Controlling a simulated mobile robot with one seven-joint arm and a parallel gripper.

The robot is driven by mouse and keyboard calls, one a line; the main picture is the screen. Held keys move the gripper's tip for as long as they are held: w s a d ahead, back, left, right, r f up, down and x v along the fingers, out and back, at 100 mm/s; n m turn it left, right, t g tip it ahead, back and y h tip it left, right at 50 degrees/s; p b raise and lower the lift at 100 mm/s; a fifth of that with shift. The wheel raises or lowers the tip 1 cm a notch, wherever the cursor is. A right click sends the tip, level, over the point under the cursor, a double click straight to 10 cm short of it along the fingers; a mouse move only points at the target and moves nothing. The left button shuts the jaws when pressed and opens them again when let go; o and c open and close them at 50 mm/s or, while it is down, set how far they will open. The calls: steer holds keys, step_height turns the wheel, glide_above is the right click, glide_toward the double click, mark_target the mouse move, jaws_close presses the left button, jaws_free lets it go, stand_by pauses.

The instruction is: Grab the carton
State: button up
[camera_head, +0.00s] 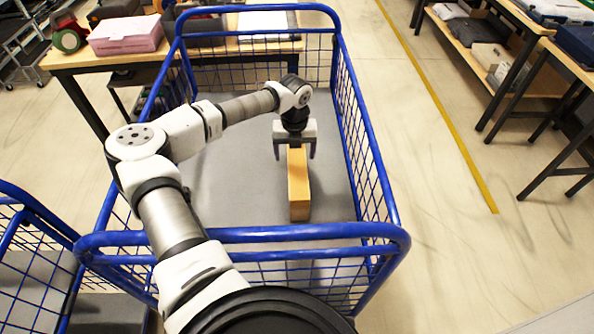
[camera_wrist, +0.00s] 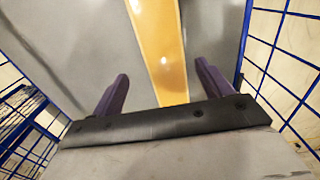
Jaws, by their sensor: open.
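The carton (camera_head: 299,186) is a long, narrow orange-brown box lying on the grey floor of a blue wire cage cart. My gripper (camera_head: 295,154) is over its far end inside the cart, pointing down, with one finger on each side of the box. In the wrist view the carton (camera_wrist: 160,50) runs between the two purple fingers of my gripper (camera_wrist: 160,85), with gaps on both sides. The fingers are open and do not appear to touch it. The carton's far end is hidden under the gripper.
The blue cart's rim (camera_head: 250,234) and mesh walls surround my gripper and the carton. A wooden table (camera_head: 100,58) with a pink box (camera_head: 126,35) stands behind at the left. Another blue cart (camera_head: 30,215) is at the lower left. Open floor lies to the right.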

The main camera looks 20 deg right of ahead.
mark_target(295, 163)
step_height(295, 163, down, 3)
steer(key=shift+f, duration=0.1)
steer(key=shift+d+f+p, duration=0.2)
steer(key=shift+f+p, duration=0.5)
steer(key=shift+f, duration=0.65)
steer(key=shift+d+f+p, duration=0.15)
steer(key=shift+f+p, duration=0.5)
steer(key=shift+f, duration=0.65)
steer(key=c, duration=1.4)
